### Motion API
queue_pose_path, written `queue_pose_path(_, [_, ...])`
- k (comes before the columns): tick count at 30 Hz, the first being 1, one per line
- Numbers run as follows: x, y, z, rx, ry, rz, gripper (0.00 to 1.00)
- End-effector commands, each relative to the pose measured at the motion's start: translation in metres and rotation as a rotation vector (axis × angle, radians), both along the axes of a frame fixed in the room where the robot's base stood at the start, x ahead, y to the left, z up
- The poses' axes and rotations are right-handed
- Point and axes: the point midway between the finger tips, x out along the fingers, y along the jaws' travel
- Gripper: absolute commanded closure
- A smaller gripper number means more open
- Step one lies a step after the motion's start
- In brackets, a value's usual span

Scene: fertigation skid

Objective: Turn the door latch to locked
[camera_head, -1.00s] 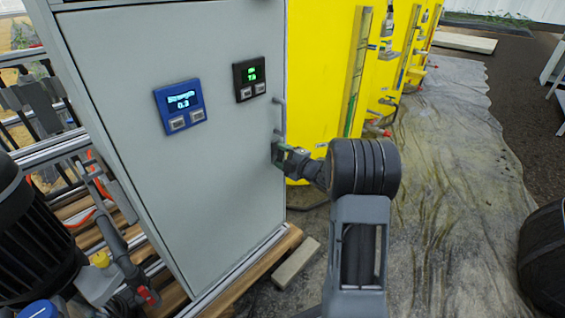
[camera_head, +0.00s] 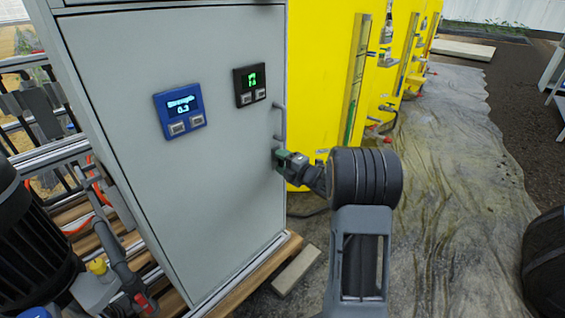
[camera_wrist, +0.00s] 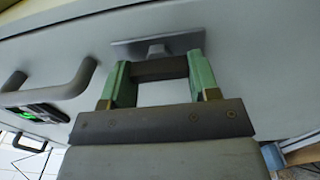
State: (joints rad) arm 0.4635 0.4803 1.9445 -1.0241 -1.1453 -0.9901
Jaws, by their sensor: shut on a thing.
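The grey cabinet door (camera_head: 190,190) is shut in its frame. A small latch with a grey backplate (camera_wrist: 155,46) sits near the door's right edge, below the door handle (camera_head: 280,120). My gripper (camera_head: 279,160) is at this latch in the head view and mostly hides it. In the wrist view, my gripper's (camera_wrist: 160,72) two green fingers stand on either side of the dark latch bar (camera_wrist: 160,69) and touch its ends. The bar lies roughly level across that picture. I cannot tell from the head view which way the latch points.
A blue display (camera_head: 180,108) and a black display (camera_head: 250,83) are on the door. Yellow tanks (camera_head: 325,60) stand behind on the right. A black motor (camera_head: 35,240) and pipes are at the left.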

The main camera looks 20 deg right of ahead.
Motion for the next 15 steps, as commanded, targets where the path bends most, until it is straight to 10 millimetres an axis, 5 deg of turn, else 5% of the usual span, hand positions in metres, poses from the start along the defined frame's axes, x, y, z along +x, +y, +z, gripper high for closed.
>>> queue_pose_path(4, [0.0000, -0.0002, 0.0001, -0.003, -0.001, 0.000, 0.68])
queue_pose_path(5, [0.0000, -0.0002, 0.0000, -0.003, -0.001, 0.000, 0.43])
queue_pose_path(12, [0.0000, -0.0001, 0.0000, -0.001, 0.000, 0.000, 0.20])
queue_pose_path(15, [0.0000, -0.0001, 0.0000, -0.001, 0.000, 0.000, 0.19])
